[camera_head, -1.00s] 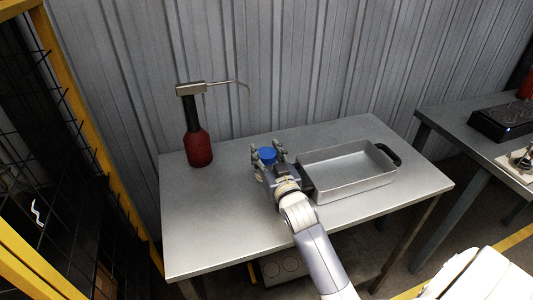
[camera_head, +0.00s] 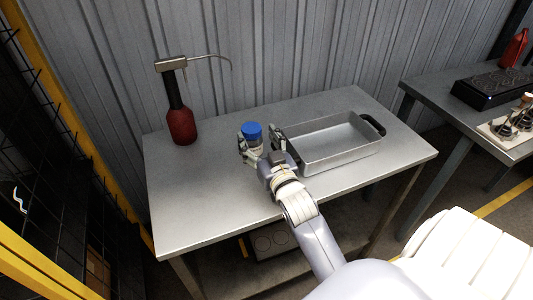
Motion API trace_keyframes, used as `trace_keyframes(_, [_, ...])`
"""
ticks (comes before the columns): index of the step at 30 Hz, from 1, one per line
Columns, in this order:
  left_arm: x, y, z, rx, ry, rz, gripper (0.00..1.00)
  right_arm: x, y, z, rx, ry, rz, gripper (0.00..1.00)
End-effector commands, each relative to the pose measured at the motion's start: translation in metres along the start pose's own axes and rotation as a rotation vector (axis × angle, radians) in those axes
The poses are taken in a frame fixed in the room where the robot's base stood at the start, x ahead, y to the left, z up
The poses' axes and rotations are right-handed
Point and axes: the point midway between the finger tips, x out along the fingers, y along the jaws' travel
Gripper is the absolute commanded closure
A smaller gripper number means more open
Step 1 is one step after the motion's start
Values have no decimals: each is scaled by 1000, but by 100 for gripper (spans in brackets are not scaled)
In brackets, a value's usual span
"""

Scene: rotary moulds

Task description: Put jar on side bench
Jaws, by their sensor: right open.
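A jar with a blue lid (camera_head: 252,129) stands on the grey metal bench (camera_head: 190,205), just left of a metal tray. My right gripper (camera_head: 262,144) is open, with its fingers spread on either side of the jar. The jar's lower part is partly hidden by the gripper. I cannot tell whether the fingers touch it. My left gripper does not show.
A metal tray (camera_head: 335,157) with a black handle sits right of the gripper. A red bottle with a spout (camera_head: 181,124) stands at the back left. A second bench (camera_head: 440,107) at the right holds a black device (camera_head: 492,88) and a red bottle (camera_head: 514,47).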

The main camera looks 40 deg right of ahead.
Motion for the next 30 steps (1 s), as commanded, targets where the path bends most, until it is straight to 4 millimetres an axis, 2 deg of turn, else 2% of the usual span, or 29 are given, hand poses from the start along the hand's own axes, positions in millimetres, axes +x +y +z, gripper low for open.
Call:
trace_keyframes(1, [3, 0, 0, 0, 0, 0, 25, -12, 0, 2, 1, -2, 1, 36])
trace_keyframes(6, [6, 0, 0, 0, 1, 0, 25, -40, 0, 2, 0, -2, 1, 36])
trace_keyframes(12, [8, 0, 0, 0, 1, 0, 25, -59, 0, 1, 0, -1, 1, 36])
trace_keyframes(30, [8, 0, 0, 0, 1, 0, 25, -64, 0, 0, 0, 1, 1, 36])
